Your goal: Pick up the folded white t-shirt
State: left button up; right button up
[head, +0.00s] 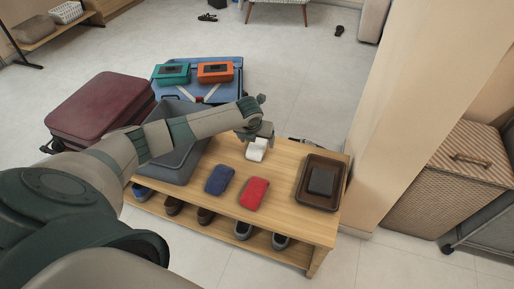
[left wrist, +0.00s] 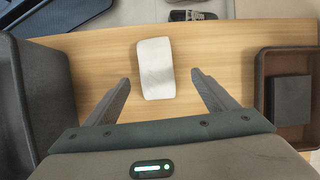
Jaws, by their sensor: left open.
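The folded white t-shirt (head: 256,150) lies flat on the wooden bench, behind the blue and red folded items. In the left wrist view the white t-shirt (left wrist: 155,68) is a small rounded rectangle ahead of the fingers, roughly centred between them. My left gripper (head: 257,138) is above the bench at the shirt and partly covers its far end in the head view. In the left wrist view my left gripper (left wrist: 160,82) has its two fingers spread wide with nothing between them. My right gripper is not in view.
On the wooden bench (head: 200,206) lie a blue folded item (head: 219,180) and a red one (head: 253,192). A brown tray (head: 301,198) holding a dark item stands right; a grey bin (head: 178,168) stands left. Shoes sit below. A maroon suitcase (head: 98,110) lies left.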

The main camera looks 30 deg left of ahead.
aim_at(256, 144)
pick_arm(q)
jog(key=shift+w+a+f, duration=0.1)
jog(key=shift+w+f, duration=0.05)
jog(key=shift+f, duration=0.3)
jog(key=shift+a+b+x, duration=0.15)
jog(key=shift+b+x, duration=0.1)
jog(key=shift+x, duration=1.05)
jog(key=shift+a+b+x, duration=0.2)
jog(key=shift+b+x, duration=0.05)
jog(key=shift+x, duration=1.05)
jog(key=c, duration=1.2)
